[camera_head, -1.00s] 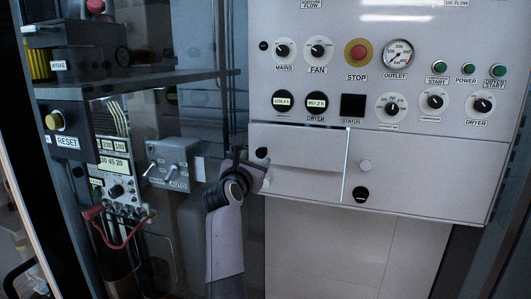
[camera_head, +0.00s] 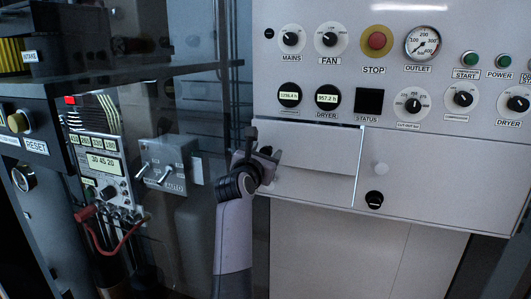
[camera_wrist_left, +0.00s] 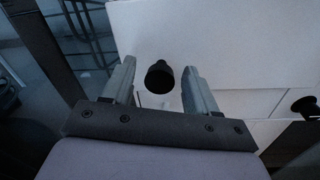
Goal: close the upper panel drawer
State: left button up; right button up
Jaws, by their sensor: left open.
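The upper panel drawer has a pale grey front (camera_head: 312,178) below the row of dials, with a bright gap along its right edge. A black round knob (camera_wrist_left: 160,76) shows in the left wrist view in front of a pale panel. My left gripper (camera_head: 270,160) is at the left end of the drawer front in the head view. In the left wrist view its two fingers (camera_wrist_left: 157,88) are open, one on each side of the knob, with space visible on both sides. I cannot tell how far out the drawer stands. My right gripper is not in view.
A control panel with dials, a red stop button (camera_head: 376,41) and a gauge (camera_head: 422,43) is above the drawer. Another black knob (camera_head: 374,198) sits to its right. A glass-fronted cabinet with a reset button (camera_head: 18,122) and a switch box (camera_head: 167,165) stands on the left.

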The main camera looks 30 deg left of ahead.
aim_at(269, 146)
pick_arm(q)
grip_shut()
jog(key=shift+x, duration=1.8)
jog(key=shift+d+r, duration=0.1)
jog(key=shift+r, duration=0.1)
